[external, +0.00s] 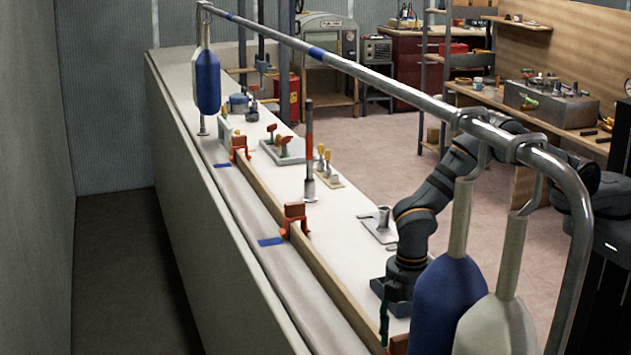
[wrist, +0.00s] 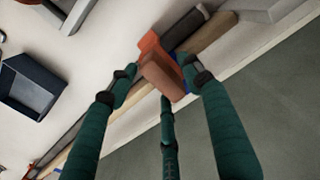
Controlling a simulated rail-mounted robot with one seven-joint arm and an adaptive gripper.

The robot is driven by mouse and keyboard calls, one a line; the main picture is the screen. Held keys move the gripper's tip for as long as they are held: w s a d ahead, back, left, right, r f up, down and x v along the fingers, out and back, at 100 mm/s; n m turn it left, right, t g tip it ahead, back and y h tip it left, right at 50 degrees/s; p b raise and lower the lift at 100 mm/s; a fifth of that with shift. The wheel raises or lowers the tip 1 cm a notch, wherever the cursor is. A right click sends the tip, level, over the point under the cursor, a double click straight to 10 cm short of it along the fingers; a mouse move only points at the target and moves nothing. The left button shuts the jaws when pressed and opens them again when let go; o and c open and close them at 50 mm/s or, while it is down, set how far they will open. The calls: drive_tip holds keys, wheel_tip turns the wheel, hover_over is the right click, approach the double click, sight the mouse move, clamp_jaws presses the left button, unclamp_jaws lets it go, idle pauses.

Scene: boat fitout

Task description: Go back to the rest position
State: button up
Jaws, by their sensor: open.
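My gripper shows in the wrist view (wrist: 158,72) with its green fingers spread apart. An orange-brown clamp (wrist: 165,75) on the wooden batten lies in the space between the fingertips; I cannot tell whether they touch it. In the external view a green finger of my gripper (external: 384,318) shows low over the near end of the bench. The rest of the gripper is largely hidden there by the arm and the hanging blue fender. Part of an orange clamp (external: 398,344) shows beside it at the bottom edge.
A metal rail (external: 330,58) crosses above the bench, with a blue fender (external: 448,305) and a white fender (external: 497,325) hanging close to my arm. More clamps (external: 293,218) grip the batten. A dark bin (wrist: 32,82) sits beside the gripper. A post stands mid-bench (external: 309,150).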

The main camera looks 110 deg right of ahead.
drive_tip(key=shift+b, duration=0.35)
wheel_tip(320, 180, up, 12)
wheel_tip(320, 180, down, 12)
drive_tip(key=shift+s+r, duration=0.15)
drive_tip(key=shift+r, duration=0.1)
drive_tip(key=shift+r+p, duration=0.2)
drive_tip(key=shift+p, duration=0.55)
wheel_tip(320, 180, up, 7)
drive_tip(key=p, duration=0.5)
drive_tip(key=shift+p, duration=0.4)
